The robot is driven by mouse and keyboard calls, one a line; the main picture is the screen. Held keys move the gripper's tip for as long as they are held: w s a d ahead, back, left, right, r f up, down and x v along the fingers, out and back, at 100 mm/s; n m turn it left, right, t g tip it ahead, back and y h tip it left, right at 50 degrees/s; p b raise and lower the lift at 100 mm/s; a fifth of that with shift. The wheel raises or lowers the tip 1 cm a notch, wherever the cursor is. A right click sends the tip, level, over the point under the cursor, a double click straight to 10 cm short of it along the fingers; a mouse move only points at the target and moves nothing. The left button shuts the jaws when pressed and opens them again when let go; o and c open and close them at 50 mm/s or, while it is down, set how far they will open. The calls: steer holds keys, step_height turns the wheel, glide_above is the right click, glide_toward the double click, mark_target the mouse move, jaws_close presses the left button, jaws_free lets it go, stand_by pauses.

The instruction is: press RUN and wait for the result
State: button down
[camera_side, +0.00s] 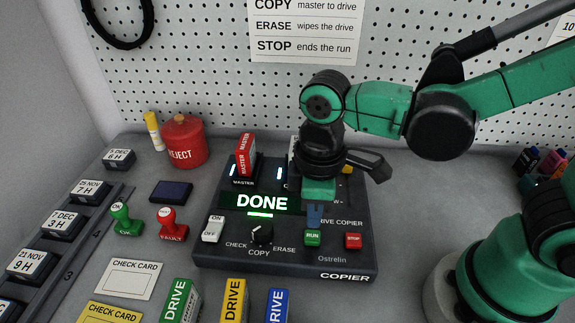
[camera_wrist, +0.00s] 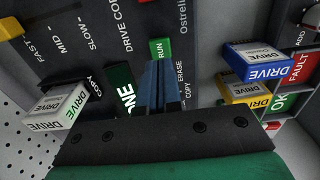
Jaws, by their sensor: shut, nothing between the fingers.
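The drive copier (camera_side: 300,267) stands on the bench, and its display (camera_side: 262,202) reads DONE above a lit green bar. The green RUN button (camera_side: 313,238) is at the front right of its panel; it also shows in the wrist view (camera_wrist: 160,49). My gripper (camera_side: 314,222) is shut and empty, its blue fingertips just above and behind RUN. I cannot tell whether they touch it. In the wrist view the fingers (camera_wrist: 158,75) point at RUN. The dial (camera_side: 261,233) points near COPY. A red MASTER drive (camera_side: 245,153) stands in the left slot; a white drive (camera_wrist: 62,107) stands in the copy slot.
A red STOP button (camera_side: 353,240) sits right of RUN, and an on/off switch (camera_side: 212,229) is at the left. Green (camera_side: 125,219) and red FAULT (camera_side: 172,222) stamps, a red REJECT bin (camera_side: 183,142) and a drive rack (camera_side: 50,240) stand left. Several colored drives (camera_side: 232,300) are in front.

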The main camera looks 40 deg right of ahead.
mark_target(311, 235)
steer(key=shift+f, duration=1.45)
steer(key=shift+f, duration=0.95)
steer(key=shift+w, duration=0.1)
step_height(311, 235, up, 14)
steer(key=shift+r, duration=0.2)
steer(key=w+d+f+m+t, duration=0.1)
steer(key=d+f+m+t, duration=0.1)
steer(key=d+m+t, duration=0.1)
steer(key=w+d+f+m+t, duration=0.2)
steer(key=d+m+t, duration=0.2)
steer(key=d+m, duration=0.2)
steer(key=shift+w+d, duration=0.25)
steer(key=shift+d, duration=0.95)
stand_by(2.0)
